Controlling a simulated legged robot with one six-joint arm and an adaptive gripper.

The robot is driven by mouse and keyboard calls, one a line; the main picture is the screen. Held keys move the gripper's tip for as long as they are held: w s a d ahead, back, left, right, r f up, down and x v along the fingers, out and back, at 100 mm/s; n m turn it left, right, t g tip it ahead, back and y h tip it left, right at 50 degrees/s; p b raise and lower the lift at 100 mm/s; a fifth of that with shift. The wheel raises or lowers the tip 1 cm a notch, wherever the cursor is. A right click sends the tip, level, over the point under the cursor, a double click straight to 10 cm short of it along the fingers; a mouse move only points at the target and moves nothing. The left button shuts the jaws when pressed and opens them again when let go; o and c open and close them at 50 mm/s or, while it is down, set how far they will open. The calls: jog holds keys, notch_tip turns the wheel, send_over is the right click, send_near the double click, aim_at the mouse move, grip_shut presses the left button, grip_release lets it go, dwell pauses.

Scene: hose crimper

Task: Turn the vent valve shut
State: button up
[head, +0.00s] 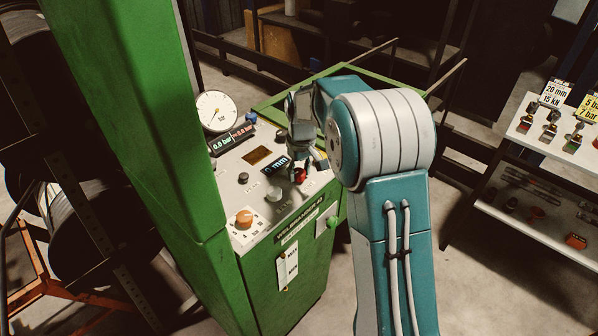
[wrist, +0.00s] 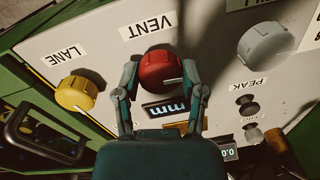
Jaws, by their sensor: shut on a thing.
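The vent valve is a round red knob (wrist: 161,71) with a white pointer line, below the VENT label (wrist: 146,26) in the wrist view. It also shows as a small red spot on the panel in the head view (head: 300,175). My gripper (wrist: 160,82) is shut on the red knob, one finger on each side. In the head view my gripper (head: 301,160) reaches down to the panel. The pointer line runs toward the right finger in the wrist view. Part of the knob's lower edge is close to the fingers and display.
A yellow LANE knob (wrist: 77,93) and a large grey knob (wrist: 265,45) flank the vent knob. The panel also has an orange button (head: 244,217), a dial gauge (head: 216,111) and small displays. A green column (head: 150,110) rises at left. A shelf (head: 540,140) stands at right.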

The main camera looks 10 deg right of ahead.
aim_at(300, 170)
jog(key=shift+w+n, duration=0.15)
jog(key=shift+n, duration=0.35)
jog(key=shift+r, duration=0.1)
jog(key=o, duration=1.2)
jog(key=shift+c, duration=0.2)
notch_tip(300, 170, up, 12)
jog(key=shift+w+d, duration=0.15)
jog(key=shift+d, duration=0.05)
